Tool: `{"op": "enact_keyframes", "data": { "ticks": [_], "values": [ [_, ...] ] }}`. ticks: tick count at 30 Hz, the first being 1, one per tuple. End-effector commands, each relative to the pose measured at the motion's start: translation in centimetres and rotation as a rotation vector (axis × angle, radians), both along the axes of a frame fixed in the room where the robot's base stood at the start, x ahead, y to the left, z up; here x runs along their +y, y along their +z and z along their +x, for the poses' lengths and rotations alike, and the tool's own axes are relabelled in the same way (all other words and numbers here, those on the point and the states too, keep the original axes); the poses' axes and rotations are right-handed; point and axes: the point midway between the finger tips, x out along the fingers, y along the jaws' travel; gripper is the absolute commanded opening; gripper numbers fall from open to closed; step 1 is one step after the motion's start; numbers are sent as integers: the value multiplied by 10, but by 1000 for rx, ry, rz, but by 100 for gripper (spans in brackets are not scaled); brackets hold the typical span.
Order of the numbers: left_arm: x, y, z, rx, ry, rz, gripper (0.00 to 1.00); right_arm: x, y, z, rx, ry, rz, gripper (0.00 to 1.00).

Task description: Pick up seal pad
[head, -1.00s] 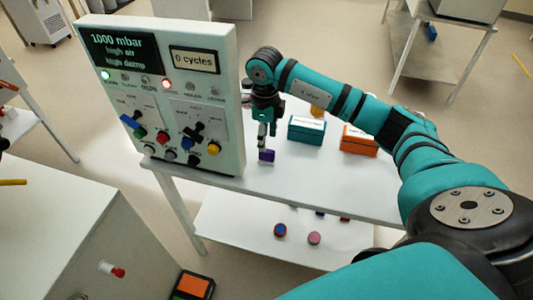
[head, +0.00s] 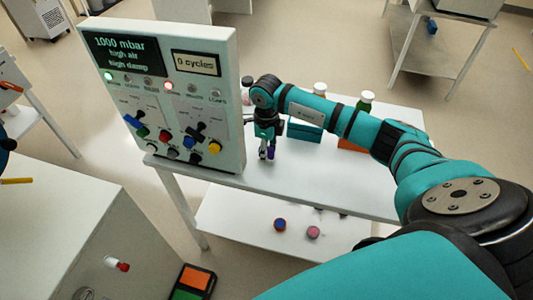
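A small purple piece (head: 271,154), which I take to be the seal pad, is at the white table's surface just right of the control panel. My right gripper (head: 267,153) points down over it, its fingers at the piece. The fingers and the piece overlap at this size, so I cannot tell whether the fingers are closed on it or only beside it. My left gripper is not in view.
The control panel (head: 165,95) stands close left of my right gripper. A teal box (head: 303,133) and an orange box (head: 352,145) stand behind, partly covered by my arm, with bottles (head: 366,101). The white table (head: 320,175) is clear in front. Small round items (head: 279,224) lie on the shelf below.

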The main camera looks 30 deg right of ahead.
Motion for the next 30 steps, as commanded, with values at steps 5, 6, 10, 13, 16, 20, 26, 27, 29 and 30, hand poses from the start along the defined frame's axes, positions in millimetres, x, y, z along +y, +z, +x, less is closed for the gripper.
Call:
{"op": "enact_keyframes", "data": {
  "ticks": [5, 6, 10, 13, 16, 20, 26, 27, 29, 30],
  "values": [
    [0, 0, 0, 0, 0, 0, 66, 0, 0, 0, 0, 0, 0, 9],
    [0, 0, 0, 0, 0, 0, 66, 0, 0, 0, 0, 0, 0, 4],
    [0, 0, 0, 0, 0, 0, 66, 0, 1, 0, 0, 0, 0, 0],
    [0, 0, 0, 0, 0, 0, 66, 0, 1, 0, 0, 0, 0, 0],
    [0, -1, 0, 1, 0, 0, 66, 0, 1, 0, -1, 0, -1, 0],
    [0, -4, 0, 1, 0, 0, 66, -1, 6, 1, -1, -1, -2, 0],
    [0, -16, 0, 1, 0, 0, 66, 0, 28, 1, -5, 0, 0, 0],
    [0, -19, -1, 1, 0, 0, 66, -1, 35, 1, -6, 0, -2, 0],
    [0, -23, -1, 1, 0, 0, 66, -11, 32, -10, 2, -3, -4, 0],
    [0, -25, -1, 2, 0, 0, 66, -16, 32, -17, 1, -2, -5, 0]
  ]
}}
